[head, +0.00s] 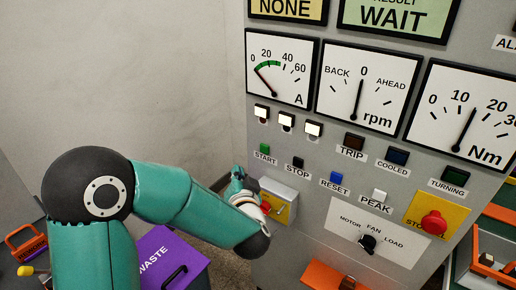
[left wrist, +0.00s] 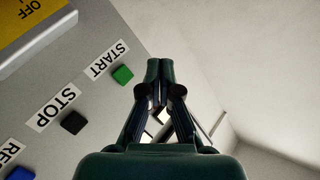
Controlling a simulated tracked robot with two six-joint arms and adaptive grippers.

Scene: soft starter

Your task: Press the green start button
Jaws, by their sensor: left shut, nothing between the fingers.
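The green start button (head: 265,148) is a small green square on the grey panel, above its START label. It also shows in the left wrist view (left wrist: 123,75), beside the START label. My left gripper (head: 238,174) is shut and empty, below and left of the button in the head view. In the left wrist view its closed fingertips (left wrist: 160,66) lie just right of the button, with a visible gap in the picture. I cannot tell the gap in depth. My right gripper is not in view.
The black stop button (head: 298,163) and blue reset button (head: 336,178) sit to the right. A red switch on a yellow plate (head: 279,212) is just below my left gripper. A red stop button (head: 433,222) is at lower right. A purple waste bin (head: 165,250) stands below my arm.

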